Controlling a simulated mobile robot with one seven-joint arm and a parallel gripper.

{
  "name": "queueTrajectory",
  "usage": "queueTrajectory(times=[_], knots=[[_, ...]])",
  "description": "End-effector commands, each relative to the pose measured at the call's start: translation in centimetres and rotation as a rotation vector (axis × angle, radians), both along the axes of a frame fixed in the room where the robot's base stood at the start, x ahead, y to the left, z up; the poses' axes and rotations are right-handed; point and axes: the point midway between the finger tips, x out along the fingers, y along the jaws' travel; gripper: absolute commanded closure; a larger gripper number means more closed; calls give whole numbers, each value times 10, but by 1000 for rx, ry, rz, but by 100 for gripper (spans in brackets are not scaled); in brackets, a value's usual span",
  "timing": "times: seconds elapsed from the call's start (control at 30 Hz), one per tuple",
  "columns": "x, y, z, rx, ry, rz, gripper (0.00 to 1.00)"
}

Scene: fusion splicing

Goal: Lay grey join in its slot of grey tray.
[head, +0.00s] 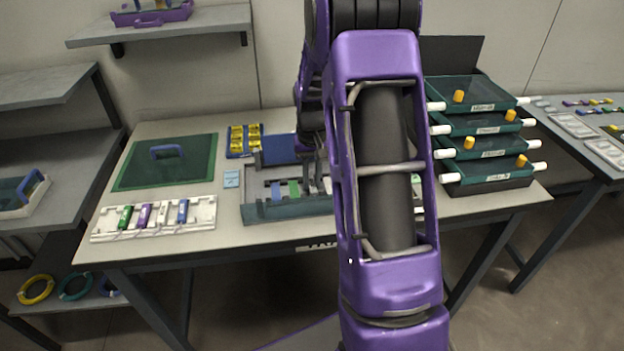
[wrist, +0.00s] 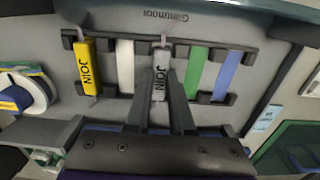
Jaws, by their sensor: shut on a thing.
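My gripper (wrist: 160,96) is shut on the grey join (wrist: 160,74), a small grey piece lettered JOIN, seen between its fingers. The grey tray (wrist: 150,30) lies under it in the wrist view, with dark holders in two rows. The grey join lines up with the place between a white strip (wrist: 125,66) and a green strip (wrist: 197,72). Whether it touches the tray floor, I cannot tell. A yellow join (wrist: 88,66) sits at the left, and a blue strip (wrist: 227,76) at the right. In the head view my arm hides part of the tray (head: 262,212).
A white rack (head: 100,230) with coloured pieces stands at the table's front left. Yellow pieces (head: 245,138) sit behind the tray. A stack of green drawers (head: 480,125) stands at the right.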

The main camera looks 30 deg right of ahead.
Motion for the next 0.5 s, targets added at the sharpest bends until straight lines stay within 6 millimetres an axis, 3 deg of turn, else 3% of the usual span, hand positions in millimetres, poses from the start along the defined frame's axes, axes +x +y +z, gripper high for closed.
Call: queueTrajectory(times=[0.27, 0.3, 0.43, 0.5], knots=[[0, 0, -3, 0, 0, 0, 100], [0, 0, -2, 0, -1, 0, 72], [0, 0, -2, 0, 0, 0, 49], [0, 0, -2, 0, 0, 0, 49]])
